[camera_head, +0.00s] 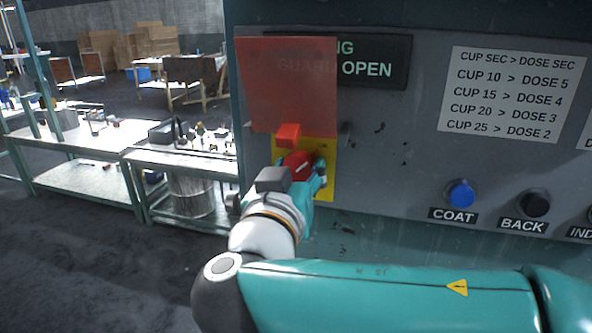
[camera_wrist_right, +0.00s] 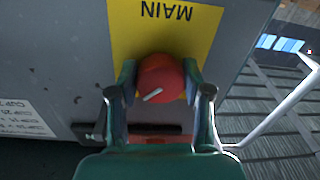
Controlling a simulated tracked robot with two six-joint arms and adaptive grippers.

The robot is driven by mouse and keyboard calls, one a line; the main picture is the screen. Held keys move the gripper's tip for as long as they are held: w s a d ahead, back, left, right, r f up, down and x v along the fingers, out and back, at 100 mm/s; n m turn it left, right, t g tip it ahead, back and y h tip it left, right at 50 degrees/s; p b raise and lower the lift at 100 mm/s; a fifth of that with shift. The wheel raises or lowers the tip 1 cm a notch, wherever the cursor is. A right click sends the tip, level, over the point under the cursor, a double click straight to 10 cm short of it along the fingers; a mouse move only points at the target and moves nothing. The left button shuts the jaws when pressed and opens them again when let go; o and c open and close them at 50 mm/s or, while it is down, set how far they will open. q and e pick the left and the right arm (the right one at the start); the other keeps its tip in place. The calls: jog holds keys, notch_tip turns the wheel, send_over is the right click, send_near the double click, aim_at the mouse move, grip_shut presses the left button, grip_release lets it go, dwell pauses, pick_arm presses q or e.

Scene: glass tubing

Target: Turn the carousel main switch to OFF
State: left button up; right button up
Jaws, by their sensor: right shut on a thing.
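The main switch is a red round knob (camera_head: 297,163) on a yellow plate (camera_head: 327,183) on the grey panel. In the right wrist view the knob (camera_wrist_right: 160,79) carries a slanted white mark, and the plate (camera_wrist_right: 150,32) reads MAIN upside down. My right gripper (camera_head: 303,172) is shut on the knob, with one finger on each side of it in the wrist view (camera_wrist_right: 160,92). A translucent red guard flap (camera_head: 287,85) is raised above the knob. The OFF lettering cannot be read. My left gripper is not in view.
A display (camera_head: 372,62) partly behind the flap reads GUARD OPEN. A blue COAT button (camera_head: 460,193) and a black BACK button (camera_head: 535,203) sit to the right on the panel. A dosing label (camera_head: 512,94) is above them. Metal workbenches (camera_head: 80,165) stand at left.

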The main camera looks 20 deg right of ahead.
jog(key=shift+a+n, duration=0.1)
jog(key=shift+n, duration=0.2)
jog(key=shift+f+n+b, duration=0.1)
jog(key=shift+n+b, duration=0.3)
jog(key=shift+b, duration=0.15)
jog(key=shift+n+b, duration=0.6)
jog(key=shift+n, duration=0.5)
jog(key=shift+n+b, duration=0.3)
jog(key=shift+n, duration=0.6)
jog(key=n, duration=0.2)
jog(key=shift+n, duration=0.3)
jog(key=n, duration=0.4)
jog(key=shift+r+g+p, duration=0.2)
jog(key=shift+g+p, duration=0.1)
jog(key=n+p, duration=0.1)
jog(key=n, duration=0.3)
jog(key=shift+f+n+g+p, duration=0.1)
jog(key=shift+n+g+p, duration=0.2)
jog(key=shift+n+p, duration=0.3)
jog(key=shift+n, duration=0.3)
